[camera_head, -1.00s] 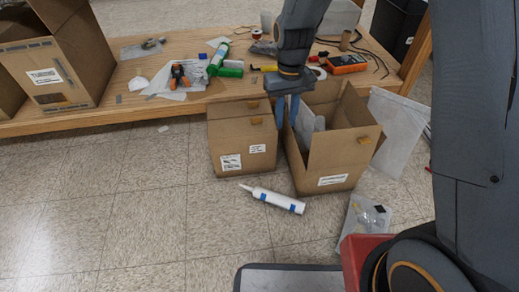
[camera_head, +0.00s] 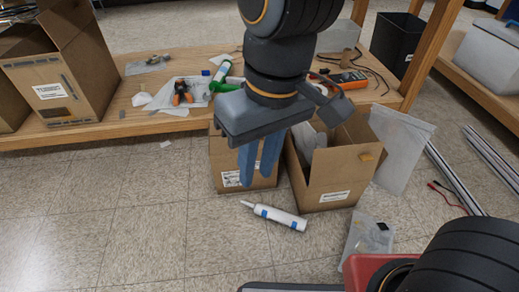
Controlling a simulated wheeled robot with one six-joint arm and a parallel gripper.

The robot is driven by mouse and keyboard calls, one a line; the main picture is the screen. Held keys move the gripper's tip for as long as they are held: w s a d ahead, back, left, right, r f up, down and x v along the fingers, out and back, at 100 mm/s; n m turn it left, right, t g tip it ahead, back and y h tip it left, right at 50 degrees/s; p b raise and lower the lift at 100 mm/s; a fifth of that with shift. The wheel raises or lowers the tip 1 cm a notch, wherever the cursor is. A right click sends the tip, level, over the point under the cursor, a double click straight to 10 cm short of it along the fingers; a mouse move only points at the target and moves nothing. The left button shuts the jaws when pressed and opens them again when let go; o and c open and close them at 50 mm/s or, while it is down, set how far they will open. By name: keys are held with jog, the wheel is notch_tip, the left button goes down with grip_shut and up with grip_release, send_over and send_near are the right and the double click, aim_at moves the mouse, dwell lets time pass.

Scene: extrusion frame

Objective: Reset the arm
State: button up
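My gripper (camera_head: 258,172) hangs in the middle of the view, with its two blue fingers pointing down. The fingers are a little apart and nothing shows between them. It is in front of the left cardboard box (camera_head: 222,158) and hides much of it. The open cardboard box (camera_head: 330,170) stands on the floor just to the right, with its flaps up and a pale object inside. My arm comes in from the top of the view.
A white tube (camera_head: 280,216) lies on the floor in front of the boxes. A clear bag (camera_head: 366,238) lies to its right. Behind is a wooden bench (camera_head: 130,122) with tools and a large box (camera_head: 55,80). Metal extrusions (camera_head: 470,185) lie at right. The floor at left is clear.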

jog(key=shift+s+d+r, duration=0.1)
jog(key=shift+s+r, duration=0.05)
jog(key=shift+s, duration=0.55)
jog(key=shift+r, duration=0.1)
jog(key=shift+d+r+m+p, duration=0.1)
jog(key=shift+r+m+p, duration=0.2)
jog(key=shift+r+p, duration=0.8)
jog(key=shift+r, duration=0.2)
